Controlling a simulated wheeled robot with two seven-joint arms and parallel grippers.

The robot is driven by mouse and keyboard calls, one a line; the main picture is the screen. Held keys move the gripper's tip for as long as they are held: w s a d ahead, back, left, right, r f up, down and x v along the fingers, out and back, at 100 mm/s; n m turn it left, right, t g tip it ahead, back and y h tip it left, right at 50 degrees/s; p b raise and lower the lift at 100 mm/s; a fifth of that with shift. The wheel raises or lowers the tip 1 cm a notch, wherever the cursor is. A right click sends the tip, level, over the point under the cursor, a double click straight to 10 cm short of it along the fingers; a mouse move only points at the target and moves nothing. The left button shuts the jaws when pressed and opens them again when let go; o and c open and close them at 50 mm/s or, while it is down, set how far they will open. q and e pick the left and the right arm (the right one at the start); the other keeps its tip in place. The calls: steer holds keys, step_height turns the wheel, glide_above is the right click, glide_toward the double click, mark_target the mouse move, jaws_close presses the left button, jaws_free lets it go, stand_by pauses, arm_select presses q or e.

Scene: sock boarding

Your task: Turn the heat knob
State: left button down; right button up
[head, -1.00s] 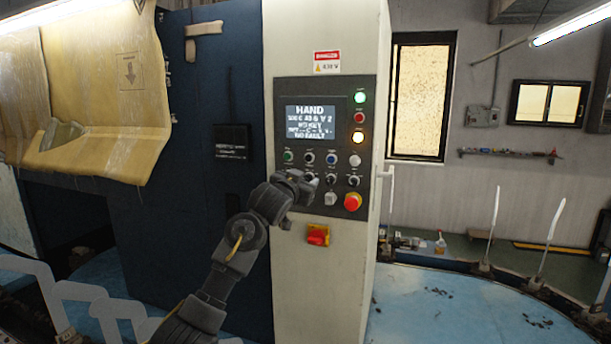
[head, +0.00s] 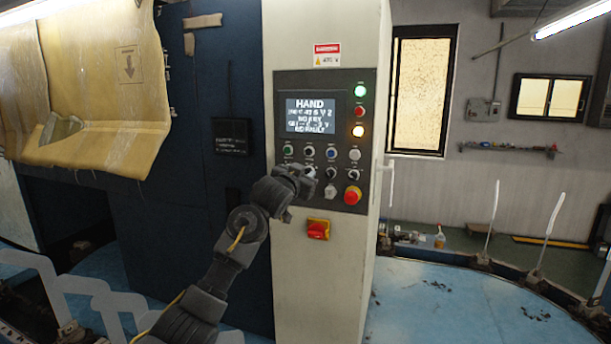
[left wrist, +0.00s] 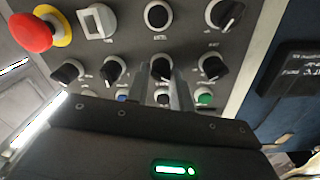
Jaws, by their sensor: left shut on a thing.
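The control panel (head: 281,108) is a dark plate on a pale cabinet, with a lit screen, lamps, buttons and rows of black knobs. My left gripper (head: 311,178) is at the panel's lower left and covers part of the knob row. In the left wrist view, where the panel appears upside down, its two fingers (left wrist: 166,84) straddle a black knob (left wrist: 162,66), the second from the right in its row. The gripper is shut on this knob. The labels are too small to tell which knob is the heat one. My right gripper is out of view.
A red emergency stop (head: 352,194) sticks out right of the gripper. A red and yellow switch (head: 318,229) is below the panel. More knobs (left wrist: 113,70) stand close on both sides of the gripped one. A cabinet handle (head: 391,184) is at the right.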

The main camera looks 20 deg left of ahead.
arm_select(q)
steer(key=m+y+b, duration=0.1)
steer(key=m+b, duration=0.9)
steer(key=m, duration=1.2)
steer(key=shift+d+f+m, duration=0.1)
steer(key=shift+m, duration=0.3)
steer(key=shift+b, duration=0.3)
steer(key=c, duration=1.3)
jaws_free()
steer(key=shift+o, duration=0.2)
steer(key=shift+s+f, duration=0.1)
